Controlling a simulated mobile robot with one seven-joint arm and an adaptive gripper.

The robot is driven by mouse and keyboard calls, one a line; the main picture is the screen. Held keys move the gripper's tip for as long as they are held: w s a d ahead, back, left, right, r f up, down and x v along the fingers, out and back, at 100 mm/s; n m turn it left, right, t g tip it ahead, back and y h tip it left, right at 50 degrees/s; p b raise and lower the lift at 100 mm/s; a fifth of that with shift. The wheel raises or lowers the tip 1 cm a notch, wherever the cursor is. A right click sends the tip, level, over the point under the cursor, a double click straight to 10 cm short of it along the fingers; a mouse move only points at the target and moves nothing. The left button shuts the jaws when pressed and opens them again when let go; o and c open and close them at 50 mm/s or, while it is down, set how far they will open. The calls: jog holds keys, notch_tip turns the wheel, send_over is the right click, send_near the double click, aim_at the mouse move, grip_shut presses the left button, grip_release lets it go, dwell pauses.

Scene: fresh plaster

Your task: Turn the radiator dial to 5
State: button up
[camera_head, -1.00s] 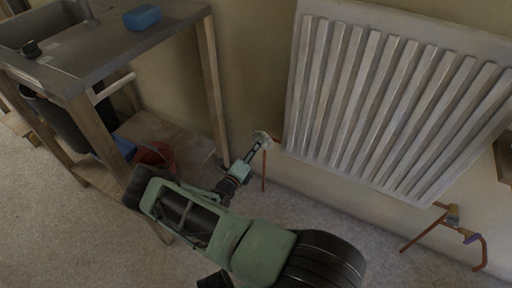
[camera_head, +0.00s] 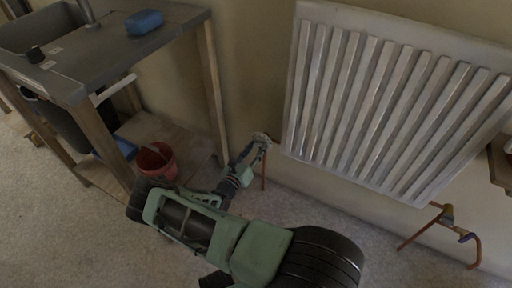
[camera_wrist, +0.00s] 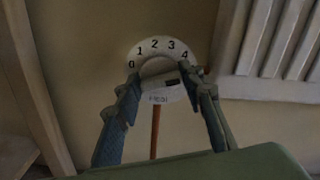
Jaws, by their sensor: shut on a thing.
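The radiator dial (camera_wrist: 158,68) is a white round valve head on a copper pipe, low on the wall beside the radiator's lower left corner. In the wrist view its scale shows 0, 1, 2, 3 and 4; no 5 is visible, and the right finger is close beside the 4. A dark mark (camera_wrist: 172,82) shows on the face below the scale, towards the right. I cannot tell which number is set. My gripper (camera_wrist: 163,94) is shut on the dial, one finger on each side. In the head view the dial (camera_head: 262,138) is small and partly covered by my gripper (camera_head: 257,147).
The white radiator (camera_head: 395,105) hangs right of the dial. The copper pipe (camera_wrist: 155,130) runs down below it. A wooden sink bench (camera_head: 212,85) stands to the left, with a red bucket (camera_head: 157,162) on its lower shelf. Carpet is clear in front.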

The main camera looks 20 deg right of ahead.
jog(key=shift+w+d+r+m, duration=0.15)
jog(key=shift+m, duration=0.45)
jog(key=o, duration=1.2)
jog(key=shift+c, duration=0.2)
jog(key=v, duration=1.2)
